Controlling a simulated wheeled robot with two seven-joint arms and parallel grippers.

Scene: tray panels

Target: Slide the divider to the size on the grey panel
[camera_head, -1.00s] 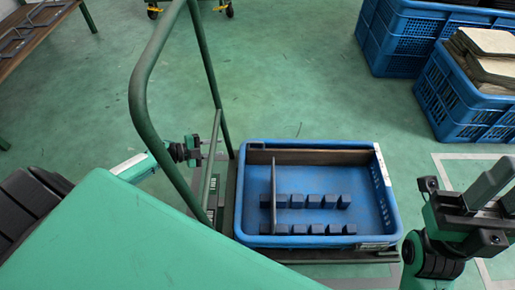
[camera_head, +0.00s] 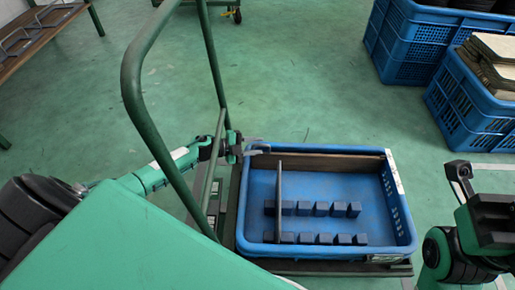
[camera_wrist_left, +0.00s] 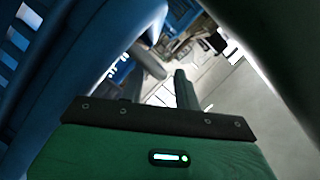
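The blue tray (camera_head: 409,232) sits on a low cart in the head view. A thin upright divider (camera_head: 279,195) stands in its left part, running front to back. Two rows of dark blue blocks (camera_head: 321,209) lie across the tray floor, mostly right of the divider. My left gripper (camera_head: 258,148) is at the tray's far left corner, apart from the divider. Its two fingers (camera_wrist_left: 158,88) stand apart with nothing between them in the left wrist view. My right gripper (camera_head: 490,212) is at the right edge, its fingers not clearly shown. I cannot make out a grey panel with a size.
The cart's green handle (camera_head: 133,85) rises left of the tray, beside my left arm. Blue crates (camera_head: 400,40) stand at the upper right, one holding brown boards (camera_head: 492,62). A brown rack table (camera_head: 35,40) is at the upper left. The floor behind the tray is clear.

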